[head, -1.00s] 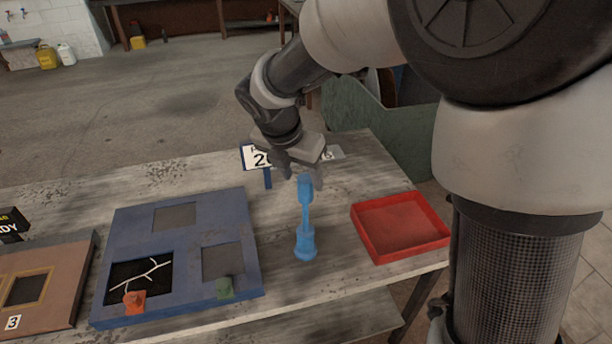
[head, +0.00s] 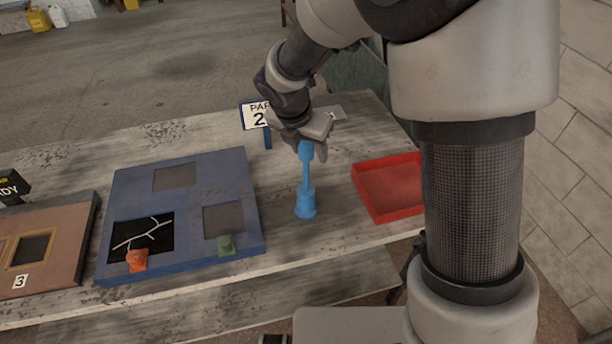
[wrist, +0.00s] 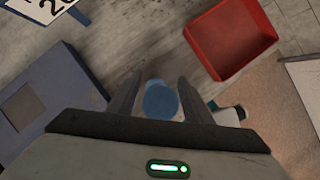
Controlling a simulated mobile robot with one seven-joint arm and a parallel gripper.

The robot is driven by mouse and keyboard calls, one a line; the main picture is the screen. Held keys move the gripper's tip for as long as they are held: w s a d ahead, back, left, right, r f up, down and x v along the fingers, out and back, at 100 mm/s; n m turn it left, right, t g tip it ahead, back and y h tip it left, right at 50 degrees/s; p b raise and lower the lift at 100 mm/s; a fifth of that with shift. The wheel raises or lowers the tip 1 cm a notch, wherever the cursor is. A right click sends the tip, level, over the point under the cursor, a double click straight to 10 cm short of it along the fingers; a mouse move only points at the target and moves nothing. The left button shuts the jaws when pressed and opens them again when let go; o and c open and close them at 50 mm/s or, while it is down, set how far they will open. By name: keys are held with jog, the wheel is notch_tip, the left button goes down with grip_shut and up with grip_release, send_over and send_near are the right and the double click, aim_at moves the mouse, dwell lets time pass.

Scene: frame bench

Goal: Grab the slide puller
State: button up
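The slide puller looks to be the blue tool (head: 306,182) standing upright on the bench, with a wide round base, a thin shaft and a thicker top. My gripper (head: 308,147) is at its top, pointing down. In the wrist view, the puller's round blue top (wrist: 161,101) lies between the two fingers of my gripper (wrist: 160,80). The fingers are apart, with a gap showing on each side of the top. The head view partly hides the puller's upper end behind the gripper.
A red tray (head: 385,213), empty, stands to the right of the puller. A blue frame board (head: 190,257) with square openings and orange and green knobs lies to the left. A numbered sign (head: 254,116) stands behind. A brown board (head: 62,238) is at far left.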

grip_shut()
jog(key=shift+r, duration=0.1)
dwell(1.1)
